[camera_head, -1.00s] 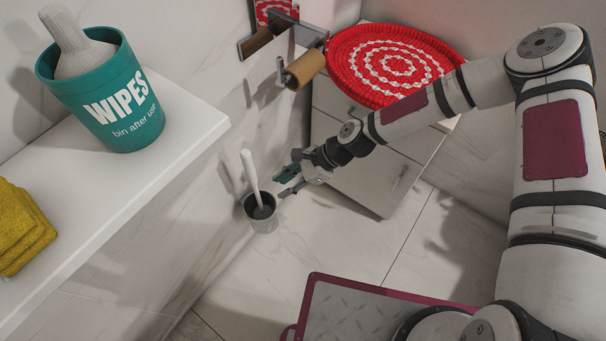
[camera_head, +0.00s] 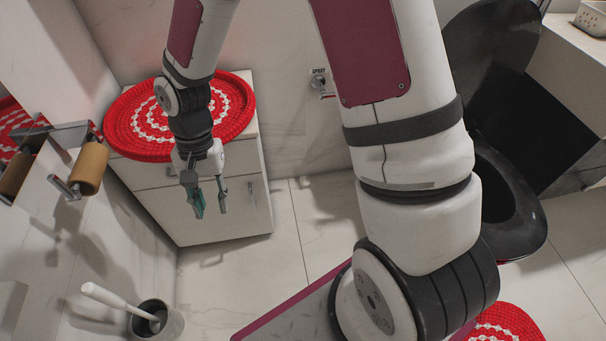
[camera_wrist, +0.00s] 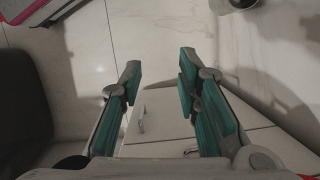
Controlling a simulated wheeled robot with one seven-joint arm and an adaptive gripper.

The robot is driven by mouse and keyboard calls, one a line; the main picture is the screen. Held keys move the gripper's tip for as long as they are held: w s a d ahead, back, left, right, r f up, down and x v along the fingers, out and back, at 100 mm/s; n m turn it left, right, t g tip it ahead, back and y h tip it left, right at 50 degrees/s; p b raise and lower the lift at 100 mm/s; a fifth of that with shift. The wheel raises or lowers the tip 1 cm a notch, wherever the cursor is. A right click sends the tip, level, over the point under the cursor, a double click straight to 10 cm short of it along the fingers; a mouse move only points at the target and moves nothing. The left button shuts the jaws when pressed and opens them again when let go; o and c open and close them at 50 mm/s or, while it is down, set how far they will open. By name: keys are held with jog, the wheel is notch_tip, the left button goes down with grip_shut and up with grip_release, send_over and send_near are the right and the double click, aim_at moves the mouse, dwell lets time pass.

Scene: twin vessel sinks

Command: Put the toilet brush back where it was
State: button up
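The toilet brush (camera_head: 117,301) has a white handle and leans to the left in its grey, cup-like holder (camera_head: 171,323) at the lower left of the head view. Its head is down inside the holder, hidden from view. My gripper (camera_head: 211,212) is open and empty, with teal finger pads, in front of the white cabinet. It is above and to the right of the brush, well apart from it. In the wrist view my gripper (camera_wrist: 160,85) also shows open with nothing between the fingers. A round container at the top edge there is cut off.
A white cabinet (camera_head: 222,216) with a red and white round woven mat (camera_head: 240,95) stands behind my gripper. A toilet roll holder (camera_head: 88,168) is on the left wall. A black toilet (camera_head: 512,207) is at the right. Floor between is clear.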

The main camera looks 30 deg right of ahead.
jog(key=s+d+r+n+t+h, duration=0.1)
jog(key=s+d+r, duration=0.35)
jog(key=r, duration=0.35)
jog(key=s+d+r+n+t+h, duration=0.1)
jog(key=s+d+r+n+h, duration=0.1)
jog(key=s+d+r, duration=0.5)
jog(key=s+d+r+n, duration=0.1)
jog(key=s+r, duration=0.3)
jog(key=s, duration=0.2)
jog(key=s+d+r+n+y, duration=0.1)
jog(key=s+r, duration=0.3)
jog(key=s, duration=0.3)
jog(key=shift+d+r+n+t, duration=0.3)
jog(key=shift+d+t, duration=0.05)
jog(key=shift+t, duration=0.05)
